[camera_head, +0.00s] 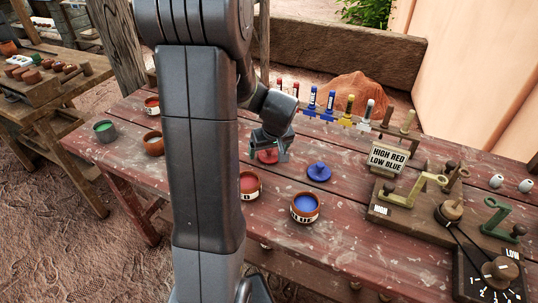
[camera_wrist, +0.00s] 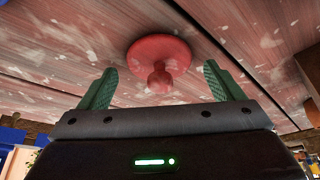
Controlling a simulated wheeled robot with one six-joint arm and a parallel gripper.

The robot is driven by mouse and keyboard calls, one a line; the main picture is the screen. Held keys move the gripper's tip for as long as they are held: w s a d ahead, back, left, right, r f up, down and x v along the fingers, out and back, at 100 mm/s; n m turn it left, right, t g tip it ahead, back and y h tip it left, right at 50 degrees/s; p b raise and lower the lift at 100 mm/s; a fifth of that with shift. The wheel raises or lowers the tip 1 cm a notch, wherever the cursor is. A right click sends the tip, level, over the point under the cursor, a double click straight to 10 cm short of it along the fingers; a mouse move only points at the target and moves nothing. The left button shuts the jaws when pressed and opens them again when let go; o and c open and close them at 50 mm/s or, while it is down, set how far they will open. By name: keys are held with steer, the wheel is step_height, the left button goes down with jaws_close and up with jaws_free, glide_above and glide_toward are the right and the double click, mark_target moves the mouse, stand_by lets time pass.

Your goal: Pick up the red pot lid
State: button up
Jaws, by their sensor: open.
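The red pot lid (camera_head: 267,156) lies on the wooden table, partly hidden by my gripper in the head view. In the wrist view the red lid (camera_wrist: 159,58) shows as a round disc with a knob, between and beyond my two green fingers. My gripper (camera_head: 268,150) is open, with its fingers (camera_wrist: 158,86) spread on either side of the knob and nothing held. A red pot (camera_head: 250,187) stands in front of the lid, partly hidden by my arm.
A blue lid (camera_head: 318,172) lies right of the red lid. A blue pot (camera_head: 305,208) stands in front of it. A sign (camera_head: 388,158) reading "HIGH RED LOW BLUE" and levers (camera_head: 428,187) stand to the right. Coloured tubes (camera_head: 330,100) stand behind.

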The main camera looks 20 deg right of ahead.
steer(key=c, duration=1.1)
steer(key=shift+o, duration=0.2)
steer(key=shift+r, duration=0.1)
step_height(320, 180, up, 10)
steer(key=shift+f+p, duration=0.1)
steer(key=shift+p, duration=0.35)
